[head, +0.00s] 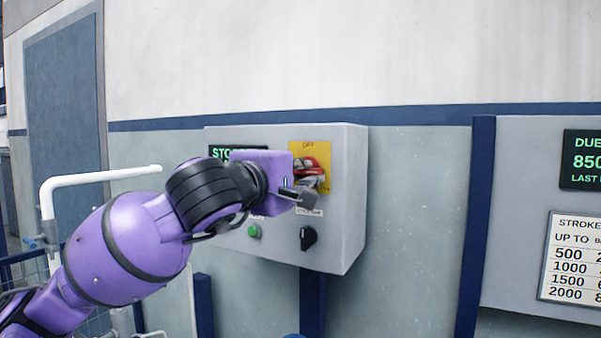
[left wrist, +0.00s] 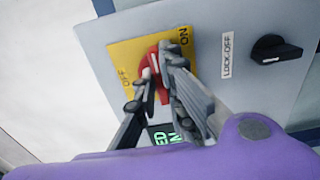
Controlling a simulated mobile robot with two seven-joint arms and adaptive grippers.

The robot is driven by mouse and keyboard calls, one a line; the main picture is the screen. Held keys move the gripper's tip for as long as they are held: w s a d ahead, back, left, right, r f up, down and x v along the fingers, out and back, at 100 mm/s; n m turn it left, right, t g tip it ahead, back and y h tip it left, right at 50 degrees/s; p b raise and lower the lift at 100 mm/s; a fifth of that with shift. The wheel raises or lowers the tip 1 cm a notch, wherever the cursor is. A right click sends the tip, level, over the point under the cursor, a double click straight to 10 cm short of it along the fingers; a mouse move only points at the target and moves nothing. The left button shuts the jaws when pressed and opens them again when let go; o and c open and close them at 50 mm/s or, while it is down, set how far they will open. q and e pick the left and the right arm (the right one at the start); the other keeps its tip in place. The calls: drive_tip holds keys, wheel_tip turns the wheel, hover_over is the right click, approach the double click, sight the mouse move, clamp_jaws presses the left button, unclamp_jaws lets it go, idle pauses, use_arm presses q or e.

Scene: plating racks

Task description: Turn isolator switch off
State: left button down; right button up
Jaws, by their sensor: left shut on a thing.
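The isolator switch has a red handle (head: 321,160) on a yellow plate (head: 297,148) marked OFF and ON, on the front of a grey box. In the left wrist view the red handle (left wrist: 150,66) is between the fingers of my left gripper (left wrist: 157,76), on the yellow plate (left wrist: 125,58). My left gripper (head: 305,181) is shut on the handle, and its fingers hide part of it. I cannot tell exactly which mark the handle points at. My right gripper is in neither view.
The grey control box (head: 350,190) also has a black lock-off knob (head: 308,238), a green button (head: 254,231) and a partly covered green-lettered display (head: 222,152). A white rail (head: 100,176) stands at left. A larger grey panel (head: 520,200) with signs stands at right.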

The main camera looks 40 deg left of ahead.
use_arm(q)
drive_tip(key=shift+f+n+b, duration=0.15)
drive_tip(key=shift+n+b, duration=0.35)
drive_tip(key=n+b, duration=0.9)
drive_tip(key=n, duration=0.3)
drive_tip(key=n+b, duration=0.1)
drive_tip(key=n, duration=0.2)
drive_tip(key=shift+b, duration=0.4)
drive_tip(key=shift+n+b, duration=0.3)
drive_tip(key=shift+n, duration=0.4)
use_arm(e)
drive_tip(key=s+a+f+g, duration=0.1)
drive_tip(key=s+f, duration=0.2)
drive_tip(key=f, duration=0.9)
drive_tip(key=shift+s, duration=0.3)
use_arm(q)
drive_tip(key=shift+n, duration=0.4)
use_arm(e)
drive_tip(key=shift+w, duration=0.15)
